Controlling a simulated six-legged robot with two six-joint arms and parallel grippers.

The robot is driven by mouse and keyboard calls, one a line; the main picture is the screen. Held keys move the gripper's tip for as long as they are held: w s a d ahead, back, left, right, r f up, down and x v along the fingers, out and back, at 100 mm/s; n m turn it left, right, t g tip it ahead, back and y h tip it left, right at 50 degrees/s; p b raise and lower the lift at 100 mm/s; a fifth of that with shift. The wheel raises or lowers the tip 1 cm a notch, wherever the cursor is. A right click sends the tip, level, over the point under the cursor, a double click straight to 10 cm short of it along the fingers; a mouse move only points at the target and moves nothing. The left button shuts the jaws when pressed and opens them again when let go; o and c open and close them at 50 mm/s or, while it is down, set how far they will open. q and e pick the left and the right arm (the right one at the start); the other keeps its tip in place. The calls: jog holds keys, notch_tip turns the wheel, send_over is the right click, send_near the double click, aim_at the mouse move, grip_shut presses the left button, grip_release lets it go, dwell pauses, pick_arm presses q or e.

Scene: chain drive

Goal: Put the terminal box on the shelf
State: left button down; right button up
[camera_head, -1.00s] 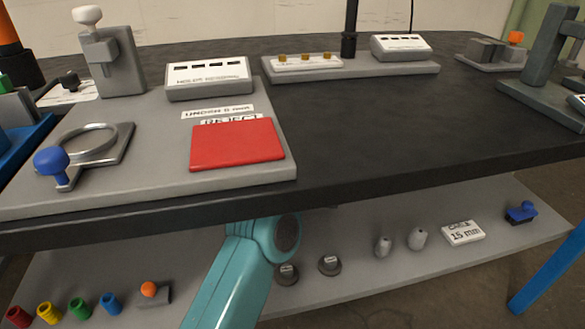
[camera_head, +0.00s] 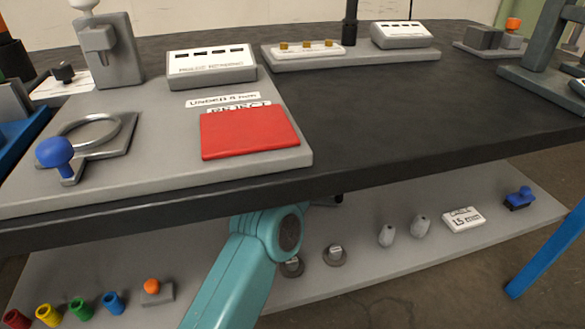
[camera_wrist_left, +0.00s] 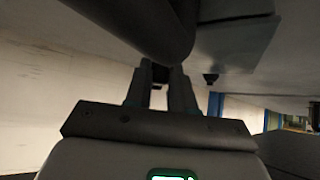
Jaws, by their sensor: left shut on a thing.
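The shelf (camera_head: 385,262) is the grey board under the dark table. My left arm reaches in under the table's front edge in the head view, and its gripper is hidden there. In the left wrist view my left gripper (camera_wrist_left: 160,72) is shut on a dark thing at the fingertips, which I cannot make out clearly. A large dark rounded shape (camera_wrist_left: 150,25) fills the top of that view, close to the fingers. No thing in view is clearly marked as the terminal box. My right gripper is not in view.
On the shelf stand several coloured cups (camera_head: 80,308), two round dark pieces (camera_head: 334,256), two grey knobs (camera_head: 420,226), a white label block (camera_head: 463,219) and a blue piece (camera_head: 520,198). The table edge (camera_head: 400,173) overhangs my arm. Bare shelf shows near its front.

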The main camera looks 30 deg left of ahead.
pick_arm(q)
jog(key=shift+r, duration=0.1)
jog(key=c, duration=1.4)
grip_release()
jog(key=shift+f, duration=0.2)
jog(key=o, duration=0.4)
jog(key=shift+d, duration=0.1)
jog(key=shift+o, duration=0.2)
jog(key=shift+r, duration=0.35)
jog(key=p+v, duration=0.1)
jog(key=v, duration=0.5)
jog(key=shift+d+r, duration=0.15)
jog(key=shift+d, duration=0.15)
jog(key=shift+d+r, duration=0.2)
jog(key=shift+d, duration=0.05)
